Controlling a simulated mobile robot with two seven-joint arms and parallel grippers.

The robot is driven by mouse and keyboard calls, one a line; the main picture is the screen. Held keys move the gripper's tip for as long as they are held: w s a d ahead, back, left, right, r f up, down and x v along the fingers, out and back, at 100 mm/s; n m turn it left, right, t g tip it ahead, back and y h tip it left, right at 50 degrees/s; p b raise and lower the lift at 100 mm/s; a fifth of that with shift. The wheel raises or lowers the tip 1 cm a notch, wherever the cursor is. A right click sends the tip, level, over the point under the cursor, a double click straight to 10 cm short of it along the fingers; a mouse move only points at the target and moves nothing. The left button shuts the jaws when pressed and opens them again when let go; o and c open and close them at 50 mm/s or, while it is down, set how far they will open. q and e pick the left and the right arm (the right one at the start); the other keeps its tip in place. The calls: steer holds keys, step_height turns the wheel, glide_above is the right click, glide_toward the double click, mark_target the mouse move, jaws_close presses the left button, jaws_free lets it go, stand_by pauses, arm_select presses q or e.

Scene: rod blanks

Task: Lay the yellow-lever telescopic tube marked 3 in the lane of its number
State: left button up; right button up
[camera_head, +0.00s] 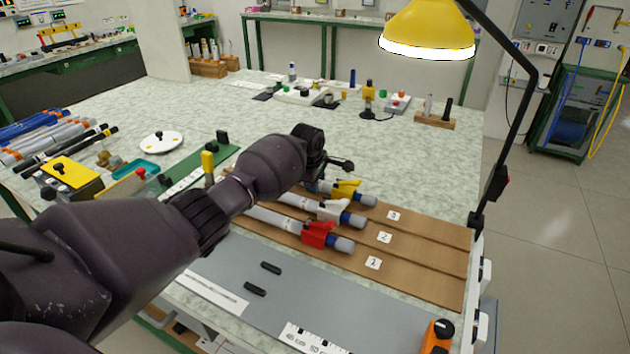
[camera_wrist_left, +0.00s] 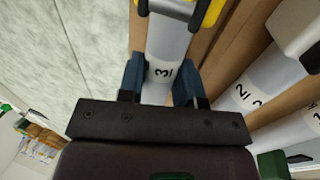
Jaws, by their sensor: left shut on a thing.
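The yellow-lever telescopic tube (camera_head: 362,198) is at the far lane of the brown lane board (camera_head: 425,262), in line with the label 3 (camera_head: 393,215). I cannot tell whether it rests on the lane floor. My left gripper (camera_head: 316,184) is at its rear part, mostly hidden behind my own wrist. In the left wrist view the blue fingers (camera_wrist_left: 158,82) are shut around the grey tube (camera_wrist_left: 166,38) on both sides, with its printed 3 between them. Its yellow lever (camera_wrist_left: 212,12) shows at the top edge. My right gripper is not in view.
A white-lever tube (camera_head: 352,219) lies in lane 2 and a red-lever tube (camera_head: 340,243) in lane 1, close beside. A yellow lamp (camera_head: 428,30) hangs over the back right. More tubes (camera_head: 45,135) lie at the far left.

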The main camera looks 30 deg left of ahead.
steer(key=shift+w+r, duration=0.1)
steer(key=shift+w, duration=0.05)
arm_select(q)
steer(key=shift+f, duration=0.1)
steer(key=o, duration=0.8)
steer(key=p+v, duration=0.4)
steer(key=v, duration=0.6)
steer(key=shift+r, duration=0.35)
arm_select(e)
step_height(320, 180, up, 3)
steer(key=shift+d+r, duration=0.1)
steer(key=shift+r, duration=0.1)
